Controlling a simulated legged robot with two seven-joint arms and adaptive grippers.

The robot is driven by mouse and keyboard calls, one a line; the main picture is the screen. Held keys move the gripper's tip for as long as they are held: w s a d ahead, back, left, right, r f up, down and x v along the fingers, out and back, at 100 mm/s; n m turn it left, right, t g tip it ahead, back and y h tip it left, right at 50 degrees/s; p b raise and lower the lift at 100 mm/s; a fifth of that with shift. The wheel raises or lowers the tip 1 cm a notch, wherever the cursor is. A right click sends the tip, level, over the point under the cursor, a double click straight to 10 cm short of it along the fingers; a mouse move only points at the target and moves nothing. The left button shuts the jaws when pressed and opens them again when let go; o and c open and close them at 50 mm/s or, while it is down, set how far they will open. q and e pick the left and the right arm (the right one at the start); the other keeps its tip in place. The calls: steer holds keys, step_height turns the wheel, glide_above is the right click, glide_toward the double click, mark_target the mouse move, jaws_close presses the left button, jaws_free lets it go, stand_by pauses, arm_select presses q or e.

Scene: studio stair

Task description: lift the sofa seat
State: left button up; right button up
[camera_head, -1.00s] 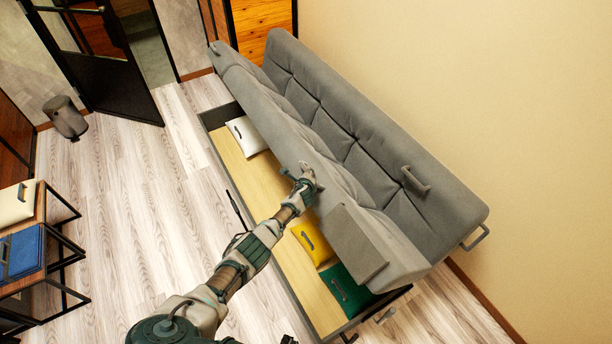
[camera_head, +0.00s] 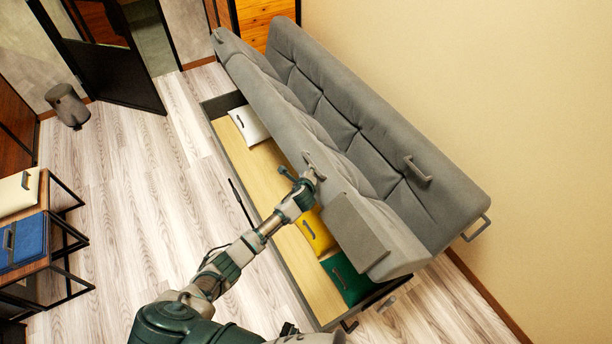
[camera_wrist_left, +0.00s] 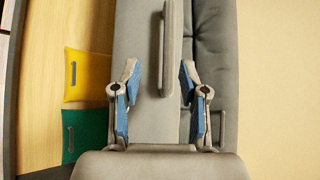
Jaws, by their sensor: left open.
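The grey sofa seat (camera_head: 290,140) is tilted up in the head view, with the storage box (camera_head: 250,170) open beneath it. A grey bar handle (camera_wrist_left: 168,45) on the seat shows in the left wrist view. My left gripper (camera_head: 313,174) is at the seat's front face, near that handle. In the left wrist view my left gripper (camera_wrist_left: 160,70) is open, its blue-padded fingers on either side of the handle's lower end. I cannot tell whether they touch the seat. My right gripper is not in view.
White (camera_head: 249,125), yellow (camera_head: 315,232) and green (camera_head: 348,278) cushions lie in the box. The grey backrest (camera_head: 370,120) stands along the wall. A side table with a blue cushion (camera_head: 25,243) is at left. Wooden floor (camera_head: 120,190) between is clear.

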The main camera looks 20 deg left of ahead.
arm_select(q)
steer(key=shift+v, duration=1.05)
steer(key=s+a+f+n+g+h, duration=0.1)
steer(key=s+f+n+g, duration=0.3)
steer(key=s+f, duration=1.05)
steer(key=s+f+n+g+h, duration=0.15)
steer(key=s+f+n, duration=0.65)
steer(key=f, duration=1.1)
steer(key=s+f+n+g, duration=0.1)
steer(key=s+f, duration=0.3)
steer(key=s, duration=0.9)
steer(key=s+f+n+g, duration=0.2)
steer(key=s+f+n, duration=0.2)
steer(key=s, duration=0.9)
steer(key=s+f+n+g, duration=0.2)
steer(key=s+f+n, duration=0.1)
steer(key=s, duration=1)
steer(key=shift+s+d+f, duration=0.35)
steer(key=shift+s+f, duration=0.05)
steer(key=shift+f, duration=0.45)
